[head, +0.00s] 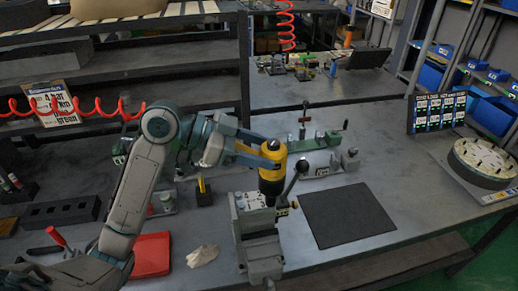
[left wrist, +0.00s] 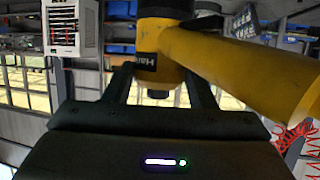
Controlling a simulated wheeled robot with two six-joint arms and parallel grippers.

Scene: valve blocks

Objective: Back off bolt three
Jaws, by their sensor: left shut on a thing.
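My left gripper (head: 240,153) is shut on a yellow power driver (head: 272,166). In the head view the driver stands upright, its dark nose pointing down over the valve block (head: 252,201) in the grey vise (head: 262,252). The driver hides part of the block's right end, and I cannot tell whether its nose touches a bolt. Bolt three cannot be made out. In the left wrist view the yellow driver (left wrist: 240,62) lies between the two dark fingers (left wrist: 161,85). My right gripper is not in view.
A dark mat (head: 346,215) lies right of the vise. A green fixture (head: 318,140) stands behind. A red tray (head: 152,255) and a crumpled cloth (head: 202,256) lie to the left. A round disc (head: 484,162) sits at the far right. The bench between mat and disc is clear.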

